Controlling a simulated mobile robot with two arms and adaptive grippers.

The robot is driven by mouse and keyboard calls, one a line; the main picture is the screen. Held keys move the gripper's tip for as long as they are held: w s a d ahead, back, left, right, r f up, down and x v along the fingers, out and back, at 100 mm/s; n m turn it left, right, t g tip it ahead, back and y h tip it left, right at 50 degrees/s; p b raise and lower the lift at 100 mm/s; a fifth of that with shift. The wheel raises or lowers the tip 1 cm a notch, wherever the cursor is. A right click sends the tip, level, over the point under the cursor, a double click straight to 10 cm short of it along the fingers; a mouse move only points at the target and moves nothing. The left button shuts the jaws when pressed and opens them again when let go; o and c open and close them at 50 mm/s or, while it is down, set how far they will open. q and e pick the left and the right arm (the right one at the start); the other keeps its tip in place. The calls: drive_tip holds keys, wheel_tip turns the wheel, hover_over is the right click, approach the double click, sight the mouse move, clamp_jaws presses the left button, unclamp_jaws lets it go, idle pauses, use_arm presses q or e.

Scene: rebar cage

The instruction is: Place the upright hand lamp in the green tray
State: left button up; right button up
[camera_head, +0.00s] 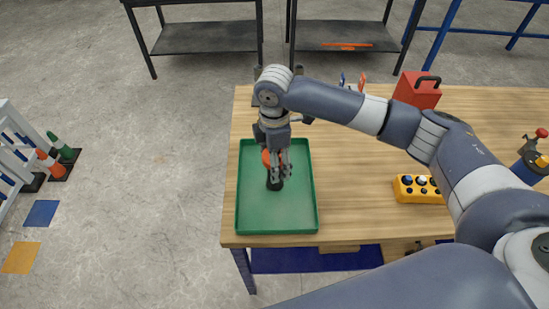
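The hand lamp (274,184), black with an orange part, is upright over the middle of the green tray (247,216). Its lower end appears to meet the tray floor, but I cannot tell whether it touches. My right gripper (282,172) points down at the lamp, its fingers overlapping the lamp's right side and hiding part of it. Whether the fingers are closed on the lamp or stand apart from it is not clear. My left gripper is not in view.
The tray lies at the left end of the wooden table (350,214). A yellow button box (420,188) and a red case (417,90) stand to the right. Small tools lie behind my arm. The tray's front part is empty.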

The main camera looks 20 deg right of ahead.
drive_tip(key=shift+r, duration=0.55)
wheel_tip(320, 180, up, 11)
drive_tip(key=b, duration=0.3)
